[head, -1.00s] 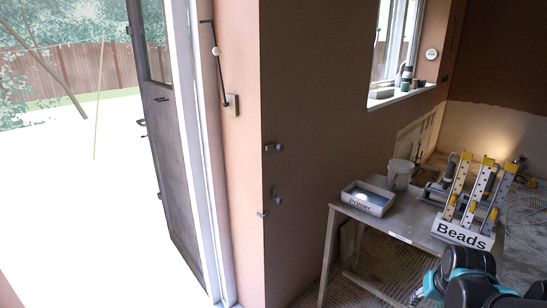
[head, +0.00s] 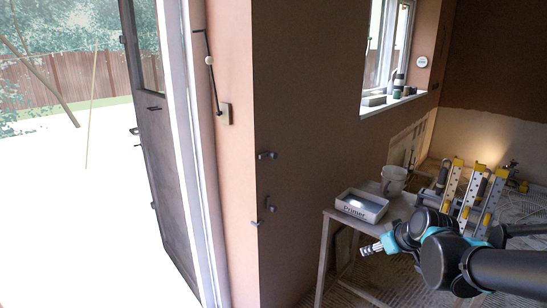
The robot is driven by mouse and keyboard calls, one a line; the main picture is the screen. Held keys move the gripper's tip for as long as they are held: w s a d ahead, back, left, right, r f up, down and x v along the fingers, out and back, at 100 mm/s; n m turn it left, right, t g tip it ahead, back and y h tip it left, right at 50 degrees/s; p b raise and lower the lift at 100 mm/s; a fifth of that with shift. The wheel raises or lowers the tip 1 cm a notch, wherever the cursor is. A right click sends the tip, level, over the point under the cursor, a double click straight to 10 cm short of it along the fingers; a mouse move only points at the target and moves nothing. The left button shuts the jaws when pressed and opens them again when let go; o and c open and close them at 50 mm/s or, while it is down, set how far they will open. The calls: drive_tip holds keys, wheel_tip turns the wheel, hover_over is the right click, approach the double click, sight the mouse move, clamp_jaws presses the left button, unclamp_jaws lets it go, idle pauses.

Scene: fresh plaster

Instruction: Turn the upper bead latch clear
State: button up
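Small dark grey latch-like fittings sit along the corner edge of the brown plaster wall. The upper one (head: 267,155) sticks out sideways from the wall. A lower one (head: 270,203) and another small piece (head: 257,223) sit below it. My gripper (head: 368,249) is in front of the table, to the right of and lower than the fittings in the picture. It points left and is apart from them. Its fingers are too small to tell open from shut, and I see nothing held in it.
A grey table (head: 330,213) stands right of the corner, with a Primer tray (head: 362,207) and a white bucket (head: 393,181) on it. A rack of yellow-tipped bars (head: 470,198) stands behind my arm. An open door (head: 150,125) is at left. The wall face before the fittings looks clear.

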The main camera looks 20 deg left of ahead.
drive_tip(key=w+a+r+n+t+y, duration=0.1)
drive_tip(key=w+a+r+n+y, duration=0.3)
drive_tip(key=a+r, duration=0.55)
drive_tip(key=n+t+y, duration=0.2)
drive_tip(key=n+y, duration=0.1)
drive_tip(key=n, duration=0.5)
approach(275, 156)
drive_tip(key=x, duration=1.1)
